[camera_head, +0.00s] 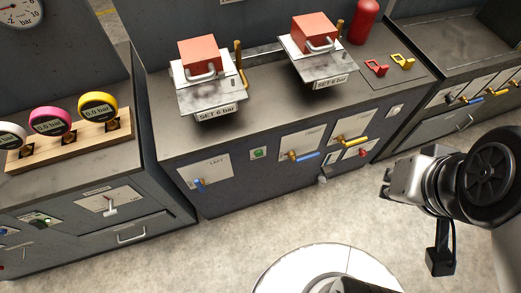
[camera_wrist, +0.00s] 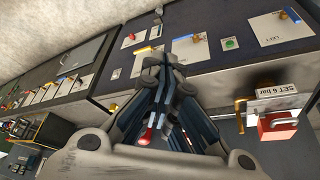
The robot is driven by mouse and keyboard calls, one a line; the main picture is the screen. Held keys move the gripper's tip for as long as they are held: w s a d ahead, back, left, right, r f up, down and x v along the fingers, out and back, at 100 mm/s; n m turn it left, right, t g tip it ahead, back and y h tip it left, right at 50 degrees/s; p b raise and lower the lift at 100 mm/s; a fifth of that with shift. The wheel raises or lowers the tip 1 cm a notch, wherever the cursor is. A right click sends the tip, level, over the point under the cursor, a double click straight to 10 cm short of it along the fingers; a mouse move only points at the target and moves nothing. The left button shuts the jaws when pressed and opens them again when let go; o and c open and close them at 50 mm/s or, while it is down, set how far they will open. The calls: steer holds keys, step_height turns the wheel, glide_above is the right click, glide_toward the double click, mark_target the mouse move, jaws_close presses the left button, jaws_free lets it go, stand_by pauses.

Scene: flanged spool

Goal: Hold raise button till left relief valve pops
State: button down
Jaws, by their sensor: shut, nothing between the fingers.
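A green push button (camera_head: 258,153) is on the bench front, right of the panel marked LEFT (camera_head: 205,172). It also shows in the wrist view (camera_wrist: 231,43); its label is too small to read. The left red block (camera_head: 199,55) sits on a metal plate marked SET 6 bar (camera_head: 216,113), with a brass upright (camera_head: 240,65) beside it, perhaps the relief valve. A similar red block (camera_head: 313,32) stands to the right. My gripper (camera_head: 387,187) is shut and empty, in front of the bench at right, apart from the button. Its fingers (camera_wrist: 160,60) fill the middle of the wrist view.
Blue and yellow levers (camera_head: 305,156) stick out from the bench front. Red and yellow tags (camera_head: 376,67) and a red cylinder (camera_head: 364,20) are on the bench top. Round gauges (camera_head: 50,120) stand in a wooden rack at left. The floor before the bench is clear.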

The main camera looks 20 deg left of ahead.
steer(key=w+a+f+n+h, duration=0.3)
steer(key=w+f+n+h, duration=0.3)
steer(key=f, duration=0.3)
steer(key=w+a+f+n+h, duration=0.4)
steer(key=w+f+h, duration=0.2)
steer(key=w+f, duration=0.3)
steer(key=s+a+f+n+t+y, duration=0.2)
steer(key=a+f+n+t+y, duration=0.3)
steer(key=f, duration=0.7)
steer(key=s+a+f+n+t+y, duration=0.3)
steer(key=a+f+n+t+y, duration=0.2)
steer(key=f, duration=0.8)
steer(key=a+n, duration=0.3)
steer(key=a, duration=0.1)
steer(key=shift+s+a+f+t, duration=0.15)
steer(key=shift+a+t, duration=0.2)
steer(key=shift+t, duration=0.05)
steer(key=shift+a, duration=0.1)
